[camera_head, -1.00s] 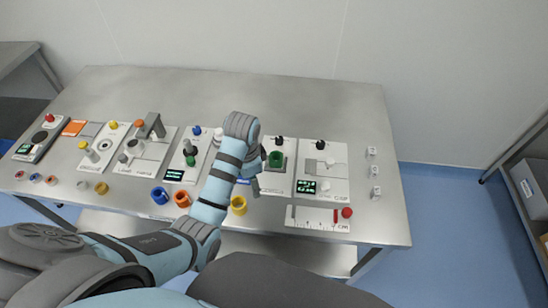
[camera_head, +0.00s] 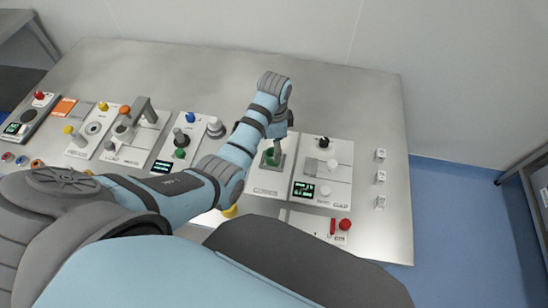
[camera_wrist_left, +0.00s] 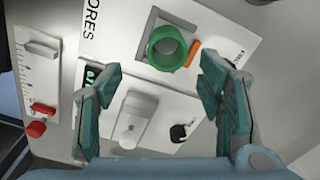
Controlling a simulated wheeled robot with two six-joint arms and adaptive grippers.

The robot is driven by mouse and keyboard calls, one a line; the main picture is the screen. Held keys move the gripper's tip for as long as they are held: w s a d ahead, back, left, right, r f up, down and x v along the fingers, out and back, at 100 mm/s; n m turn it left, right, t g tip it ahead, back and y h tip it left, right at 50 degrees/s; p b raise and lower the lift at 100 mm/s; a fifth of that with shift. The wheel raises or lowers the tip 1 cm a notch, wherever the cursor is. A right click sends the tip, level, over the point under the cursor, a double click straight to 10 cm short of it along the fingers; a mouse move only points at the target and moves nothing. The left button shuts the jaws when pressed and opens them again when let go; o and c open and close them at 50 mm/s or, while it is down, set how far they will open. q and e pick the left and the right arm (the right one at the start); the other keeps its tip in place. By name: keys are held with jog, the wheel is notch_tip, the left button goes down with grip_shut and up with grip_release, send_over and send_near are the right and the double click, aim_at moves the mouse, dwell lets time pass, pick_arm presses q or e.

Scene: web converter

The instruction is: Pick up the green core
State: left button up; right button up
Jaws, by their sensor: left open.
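The green core (camera_wrist_left: 165,63) is a short hollow ring. In the left wrist view it sits in a grey holder on the white panel lettered "CORES", just beyond my fingertips and between their lines. My left gripper (camera_wrist_left: 161,68) is open, with teal finger pads on either side and nothing held. In the head view my left gripper (camera_head: 275,152) points down over the green core (camera_head: 268,159), which is partly hidden by it. I cannot tell whether a finger touches the core. My right gripper is not in view.
An orange piece (camera_wrist_left: 193,53) lies right beside the holder. The neighbouring "GAP" panel (camera_head: 340,183) carries a black knob, a white block and a display. A red knob (camera_head: 345,224) and a ruler plate stand in front.

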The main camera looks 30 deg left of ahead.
pick_arm(q)
jog(key=f, duration=0.2)
jog(key=f+b, duration=0.1)
jog(key=f, duration=0.1)
jog(key=w+f, duration=0.1)
jog(key=f, duration=0.2)
jog(key=shift+a, duration=0.4)
jog(key=shift+s+r, duration=0.1)
jog(key=shift+s, duration=0.1)
jog(key=shift+c, duration=0.9)
jog(key=c, duration=1)
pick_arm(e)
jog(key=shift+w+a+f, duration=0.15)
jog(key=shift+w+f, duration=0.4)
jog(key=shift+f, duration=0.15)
